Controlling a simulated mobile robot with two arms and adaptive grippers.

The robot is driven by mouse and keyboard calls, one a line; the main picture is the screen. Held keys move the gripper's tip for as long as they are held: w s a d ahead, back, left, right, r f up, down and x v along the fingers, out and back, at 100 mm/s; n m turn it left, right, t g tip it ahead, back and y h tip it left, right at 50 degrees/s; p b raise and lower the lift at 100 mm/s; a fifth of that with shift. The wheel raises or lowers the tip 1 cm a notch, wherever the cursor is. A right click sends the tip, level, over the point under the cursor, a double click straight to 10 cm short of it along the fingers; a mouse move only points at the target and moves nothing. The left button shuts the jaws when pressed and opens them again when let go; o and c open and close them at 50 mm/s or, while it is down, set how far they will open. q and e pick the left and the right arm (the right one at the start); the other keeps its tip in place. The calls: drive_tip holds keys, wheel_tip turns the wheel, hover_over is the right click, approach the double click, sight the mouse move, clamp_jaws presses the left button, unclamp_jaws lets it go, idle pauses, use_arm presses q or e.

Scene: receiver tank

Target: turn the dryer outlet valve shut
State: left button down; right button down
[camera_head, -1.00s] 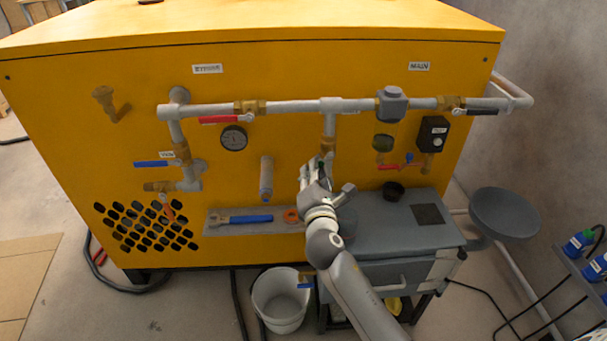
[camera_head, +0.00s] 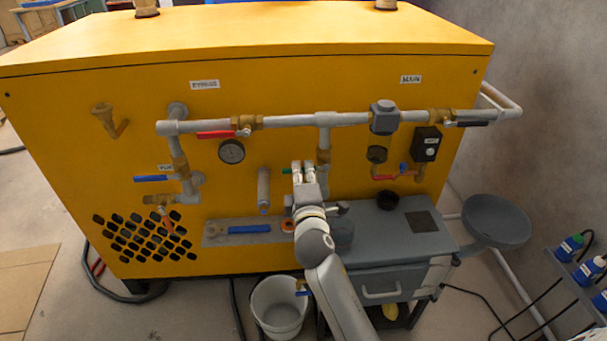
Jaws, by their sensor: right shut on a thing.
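My right gripper (camera_head: 304,168) is in front of the yellow cabinet's centre, fingers pointing up and away. It is shut, with a small green piece (camera_head: 287,171) showing at the left side of its fingers, which looks like the end of a valve lever. Just right of the fingers, a brass valve body (camera_head: 323,157) sits on the vertical grey pipe (camera_head: 324,134) below the main horizontal pipe. The fingers hide most of the lever and part of the valve. I cannot read a label marking the dryer outlet valve. My left gripper is not in view.
A red-handled valve (camera_head: 220,134), a gauge (camera_head: 231,151) and a blue-handled valve (camera_head: 155,178) are to the left. A black-handled valve (camera_head: 470,124) is at the right. A grey cart (camera_head: 390,235) stands below, beside a white bucket (camera_head: 277,312).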

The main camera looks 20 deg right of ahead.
drive_tip(key=shift+r, duration=0.1)
idle(0.5)
drive_tip(key=c, duration=1.4)
unclamp_jaws()
drive_tip(key=v, duration=1.2)
